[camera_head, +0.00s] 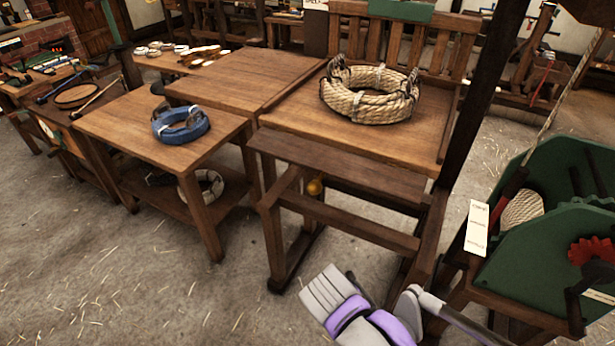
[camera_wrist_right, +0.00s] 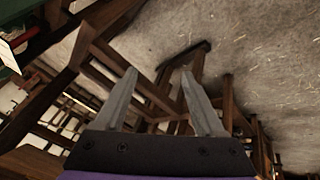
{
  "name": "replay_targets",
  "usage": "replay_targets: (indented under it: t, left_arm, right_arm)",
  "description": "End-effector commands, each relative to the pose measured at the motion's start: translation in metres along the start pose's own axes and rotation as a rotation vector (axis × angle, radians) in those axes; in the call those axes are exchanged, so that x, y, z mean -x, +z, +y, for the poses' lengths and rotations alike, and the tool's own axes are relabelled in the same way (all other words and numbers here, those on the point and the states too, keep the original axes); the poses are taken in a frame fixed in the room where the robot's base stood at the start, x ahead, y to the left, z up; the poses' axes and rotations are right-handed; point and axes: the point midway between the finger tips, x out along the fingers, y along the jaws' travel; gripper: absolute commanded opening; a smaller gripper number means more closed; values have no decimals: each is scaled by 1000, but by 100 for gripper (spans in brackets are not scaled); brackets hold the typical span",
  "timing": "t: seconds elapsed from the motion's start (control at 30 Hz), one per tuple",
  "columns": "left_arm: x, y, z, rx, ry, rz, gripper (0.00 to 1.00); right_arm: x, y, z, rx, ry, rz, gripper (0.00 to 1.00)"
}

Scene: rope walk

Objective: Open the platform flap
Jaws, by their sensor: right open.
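A wooden platform (camera_head: 290,118) holds a thick coil of pale rope (camera_head: 370,95). A darker flat board (camera_head: 340,165) runs along its near edge, above a trestle-like frame; it looks like the flap, but I cannot tell its hinge. A small orange-yellow knob (camera_head: 315,187) shows just beneath this board. My right gripper (camera_wrist_right: 158,76) is open in the right wrist view, with nothing between its fingers and wooden frame bars behind them. In the head view, my purple and white arm part is low in front of the frame; its fingers are not clear there. My left gripper is not in view.
A dark post (camera_head: 485,90) rises at the platform's right. A green machine (camera_head: 530,240) with a red gear stands at the far right. A table with a blue coil (camera_head: 182,124) stands at the left. Bare floor (camera_head: 130,280) lies at the front left.

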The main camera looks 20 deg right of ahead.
Motion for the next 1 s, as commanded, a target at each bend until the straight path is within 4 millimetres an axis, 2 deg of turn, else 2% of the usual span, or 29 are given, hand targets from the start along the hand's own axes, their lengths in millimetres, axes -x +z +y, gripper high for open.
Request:
replay_targets:
  t: [0.03,0.17,0.3,0.4,0.53,0.67,0.77,1.0]
  left_arm:
    - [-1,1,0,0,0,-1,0]
    - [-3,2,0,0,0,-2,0]
    - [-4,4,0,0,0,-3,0]
    - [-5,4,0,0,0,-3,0]
    - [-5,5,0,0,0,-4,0]
    - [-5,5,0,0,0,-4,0]
    - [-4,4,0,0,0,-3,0]
    - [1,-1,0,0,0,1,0]
  right_arm:
    - [2,-20,0,-16,96,17,71]
    - [19,-74,5,-143,368,156,71]
    - [56,-129,-13,-327,579,431,71]
    - [84,-154,-33,-451,653,633,71]
    - [112,-168,-53,-565,682,821,71]
    - [122,-173,-58,-612,688,896,71]
    - [119,-178,-51,-619,690,901,71]
    - [100,-199,-16,-618,693,898,71]
